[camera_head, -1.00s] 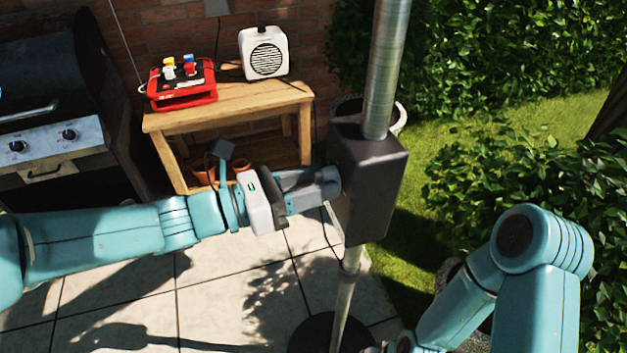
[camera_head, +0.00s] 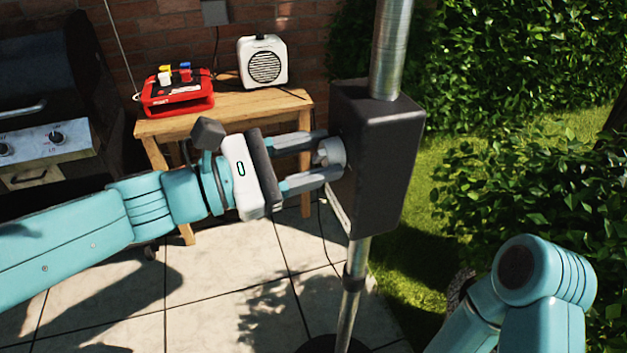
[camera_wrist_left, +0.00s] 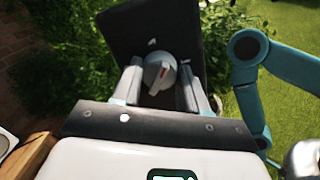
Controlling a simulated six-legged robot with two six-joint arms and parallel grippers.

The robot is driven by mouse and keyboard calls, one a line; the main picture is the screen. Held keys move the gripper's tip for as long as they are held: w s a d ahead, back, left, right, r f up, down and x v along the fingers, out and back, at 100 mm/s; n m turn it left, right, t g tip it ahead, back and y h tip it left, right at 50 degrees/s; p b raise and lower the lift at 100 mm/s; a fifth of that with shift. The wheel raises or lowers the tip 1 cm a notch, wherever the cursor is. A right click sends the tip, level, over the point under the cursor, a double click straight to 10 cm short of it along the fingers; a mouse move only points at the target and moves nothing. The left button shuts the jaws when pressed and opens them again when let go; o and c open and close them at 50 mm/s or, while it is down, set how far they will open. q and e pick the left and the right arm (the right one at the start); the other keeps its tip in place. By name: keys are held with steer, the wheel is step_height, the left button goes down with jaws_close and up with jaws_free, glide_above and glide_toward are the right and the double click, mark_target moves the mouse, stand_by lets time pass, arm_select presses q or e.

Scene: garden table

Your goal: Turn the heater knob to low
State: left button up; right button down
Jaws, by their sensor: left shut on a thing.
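The heater is a dark box (camera_head: 385,165) on a metal pole, with its knob side facing left in the head view. The grey round knob (camera_head: 331,151) sticks out from that side. My left gripper (camera_head: 328,154) reaches it from the left, one finger above and one below, and is shut on the knob. In the left wrist view the knob (camera_wrist_left: 159,72) sits between the two fingers and shows a red mark on its raised grip. White marks show on the box face around it. My right arm shows at the lower right of the head view; its gripper is out of frame.
A grill (camera_head: 45,150) stands at the left. The heater's pole (camera_head: 350,290) rises from the paving. Hedges and grass lie to the right.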

arm_select(q)
steer(key=m+b, duration=0.4)
steer(key=b, duration=0.1)
steer(key=m+b, duration=0.2)
steer(key=b, duration=0.1)
steer(key=shift+f+m+h, duration=0.3)
steer(key=shift+f, duration=0.1)
steer(key=m+b, duration=0.2)
steer(key=shift+r+m, duration=0.1)
steer(key=shift+m, duration=0.2)
steer(key=shift+r+m+g+b, duration=0.1)
steer(key=shift+m+g+b, duration=0.3)
steer(key=shift+m+b, duration=0.15)
steer(key=o, duration=1.1)
steer(key=shift+r, duration=0.1)
steer(key=shift+c, duration=0.2)
steer(key=shift+a, duration=0.1)
